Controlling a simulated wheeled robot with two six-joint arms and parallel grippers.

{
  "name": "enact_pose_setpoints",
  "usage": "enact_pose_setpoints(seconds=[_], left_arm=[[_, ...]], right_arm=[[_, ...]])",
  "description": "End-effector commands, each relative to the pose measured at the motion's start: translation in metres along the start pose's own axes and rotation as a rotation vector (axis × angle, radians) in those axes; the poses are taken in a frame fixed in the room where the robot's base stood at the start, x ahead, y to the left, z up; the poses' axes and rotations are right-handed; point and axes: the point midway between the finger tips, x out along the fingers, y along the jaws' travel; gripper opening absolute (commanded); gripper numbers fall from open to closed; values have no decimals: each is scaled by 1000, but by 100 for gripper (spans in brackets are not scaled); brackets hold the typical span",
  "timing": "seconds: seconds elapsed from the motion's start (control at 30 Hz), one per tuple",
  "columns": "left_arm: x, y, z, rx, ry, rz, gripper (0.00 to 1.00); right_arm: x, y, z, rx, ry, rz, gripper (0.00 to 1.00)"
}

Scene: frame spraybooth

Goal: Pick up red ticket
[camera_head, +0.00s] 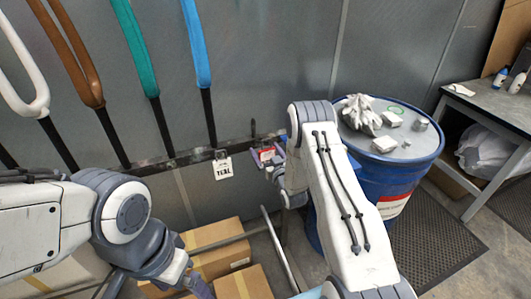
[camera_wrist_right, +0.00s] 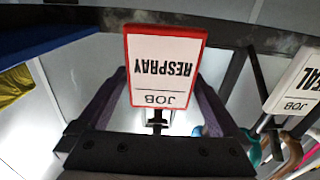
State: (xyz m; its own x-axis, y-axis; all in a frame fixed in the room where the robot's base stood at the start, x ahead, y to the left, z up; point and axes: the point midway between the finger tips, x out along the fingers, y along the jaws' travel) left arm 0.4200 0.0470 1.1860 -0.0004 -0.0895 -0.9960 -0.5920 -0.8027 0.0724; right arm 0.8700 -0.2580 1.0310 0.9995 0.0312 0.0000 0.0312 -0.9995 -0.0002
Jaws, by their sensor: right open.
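The red ticket (camera_head: 267,153) hangs at the dark rail in the head view, partly hidden by my right gripper. In the right wrist view the ticket (camera_wrist_right: 166,66) is a white card with a red border, reading "JOB RESPRAY" upside down. My right gripper (camera_head: 272,160) is at the ticket. In the right wrist view its two fingers (camera_wrist_right: 160,88) are spread, one on each side of the ticket's lower part, with gaps visible. My left gripper (camera_head: 198,287) is low near the bottom edge of the head view; its jaws cannot be made out.
A white "TEAL" tag (camera_head: 223,168) hangs on the rail (camera_head: 180,160) left of the ticket. Coloured tubular frames lean above. A blue drum (camera_head: 345,185) with gloves on top stands right, behind my right arm. Cardboard boxes (camera_head: 217,240) and a metal bar lie below.

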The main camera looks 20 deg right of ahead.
Motion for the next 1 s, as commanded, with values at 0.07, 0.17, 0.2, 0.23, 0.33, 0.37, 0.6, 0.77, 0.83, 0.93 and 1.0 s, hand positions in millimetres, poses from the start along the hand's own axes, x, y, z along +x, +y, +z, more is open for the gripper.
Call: enact_pose_setpoints(seconds=[0.07, 0.17, 0.2, 0.23, 0.33, 0.37, 0.6, 0.77, 0.83, 0.93, 1.0], left_arm=[[-7, 0, 0, 1, 0, 0, 92], [-9, 1, 0, 1, 0, 0, 92], [-9, 1, 0, 2, 0, 0, 92], [-9, 1, 0, 2, 0, 0, 92], [-8, 1, 0, 2, 0, 0, 92], [-8, 1, 0, 2, 0, 0, 92], [-8, 1, 0, 2, 0, 0, 92], [-8, 1, 0, 2, 0, 0, 92], [-8, 1, 0, 2, 0, 0, 92], [-8, 1, 0, 2, 0, 0, 92], [-7, 0, 0, 2, 0, 0, 92]], right_arm=[[10, -1, -2, -1, 1, -2, 100], [18, -2, -1, 0, 0, -1, 100], [20, -2, 0, 0, 0, -1, 100], [20, -2, 0, 0, 0, -2, 100], [21, -2, 0, 0, 0, -2, 100], [21, -2, 0, 0, 0, -2, 100], [21, -3, 0, 0, 0, -3, 39], [21, -3, 0, 0, 1, -3, 23], [21, -3, 0, 0, 1, -3, 23], [20, -3, 0, 0, 1, -3, 23], [19, -3, -2, 0, 0, -3, 23]])
